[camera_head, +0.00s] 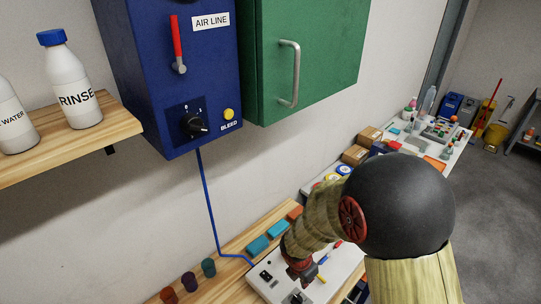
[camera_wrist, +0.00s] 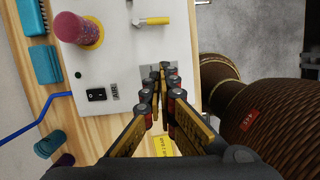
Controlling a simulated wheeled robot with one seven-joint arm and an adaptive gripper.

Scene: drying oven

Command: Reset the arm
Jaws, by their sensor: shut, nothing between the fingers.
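My gripper (camera_head: 300,272) is low over the white box on the wooden bench in the head view. In the wrist view its fingers (camera_wrist: 160,78) are together with nothing between them, over the edge of the white box (camera_wrist: 120,60). The box carries a black rocker switch (camera_wrist: 96,95), an "AIR" label, a speckled pink knob-like part (camera_wrist: 78,29) and a yellow-handled part (camera_wrist: 152,21). The fingers hide part of the box's edge and a grey plate. I cannot tell whether the fingertips touch the box.
A blue "AIR LINE" cabinet (camera_head: 172,70) and a green cabinet (camera_head: 305,55) hang on the wall. A shelf (camera_head: 105,137) holds white bottles. A blue hose (camera_head: 208,200) runs down to the box. Coloured blocks and small cylinders line the bench.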

